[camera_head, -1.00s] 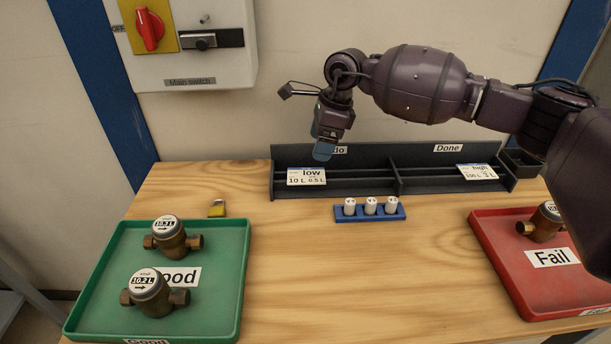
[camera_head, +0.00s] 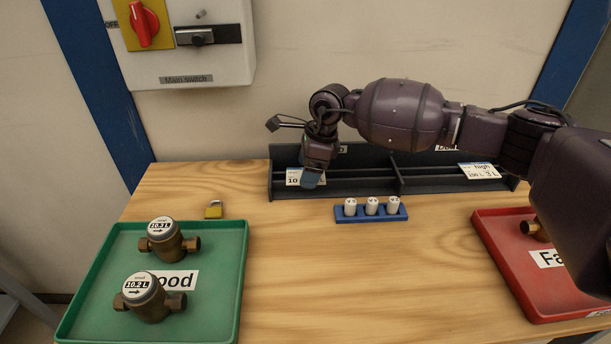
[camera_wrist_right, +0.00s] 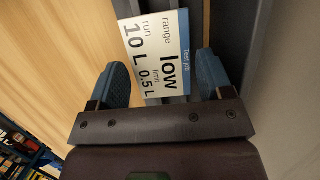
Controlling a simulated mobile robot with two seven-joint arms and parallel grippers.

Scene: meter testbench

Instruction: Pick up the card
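The low card (camera_wrist_right: 155,55), white with a blue header strip and the text "low, 10 L, 0.5 L", sits in the left part of the dark card rack. In the head view the low card (camera_head: 292,177) is partly hidden by my right gripper (camera_head: 311,180). In the right wrist view my right gripper (camera_wrist_right: 166,85) is open, its blue fingertips on either side of the card's lower end, with no clear contact. A second card, marked "high" (camera_head: 480,171), sits in the right part of the rack. My left gripper is not in view.
The dark rack (camera_head: 345,184) stands at the table's back edge. A blue holder (camera_head: 372,214) with white cylinders is in front of it. A green tray (camera_head: 222,290) with two brass meters, a padlock (camera_head: 214,209) and a red tray (camera_head: 500,262) are also there. The middle table is clear.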

